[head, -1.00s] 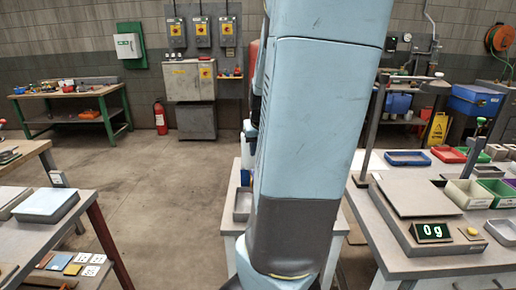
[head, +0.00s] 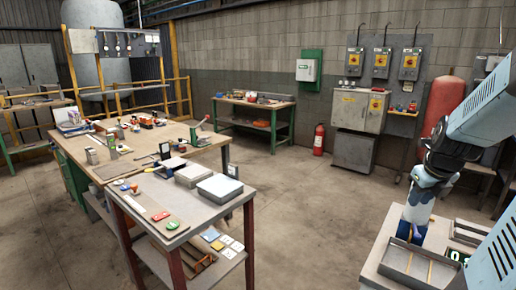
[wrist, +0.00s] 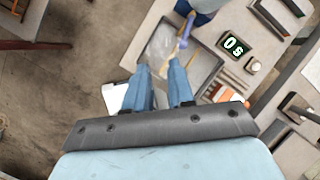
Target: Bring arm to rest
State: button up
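My arm comes in from the right side of the head view and bends down at a dark joint. My gripper (head: 412,232) points down over a grey tray (head: 387,264) on the small table at the lower right. In the wrist view, my gripper's two blue fingers (wrist: 163,75) stand apart with nothing visible held between them. The same grey tray (wrist: 208,86) lies beyond the fingertips, with a thin violet-blue tool (wrist: 183,44) at it. How high the fingertips are above the tray is hard to tell.
A display reading 0 (wrist: 234,46) stands beside the tray. A grey-topped workbench (head: 200,205) with boxes is left of centre. A fire extinguisher (head: 319,139) and a large red cylinder (head: 445,100) are at the back. The middle floor (head: 300,215) is free.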

jog(key=s+a+r+m, duration=0.3)
jog(key=a+m, duration=0.5)
jog(key=m, duration=0.4)
jog(key=s+a+r+m+y, duration=0.1)
jog(key=s+a+r+m, duration=0.2)
jog(key=a+m, duration=0.5)
jog(key=s+a+r+m+t, duration=0.1)
jog(key=s+a+r+m, duration=0.2)
jog(key=a+m, duration=0.5)
jog(key=shift+s+a+r+m, duration=0.25)
jog(key=shift+s+m, duration=0.6)
jog(key=shift+m, duration=3.05)
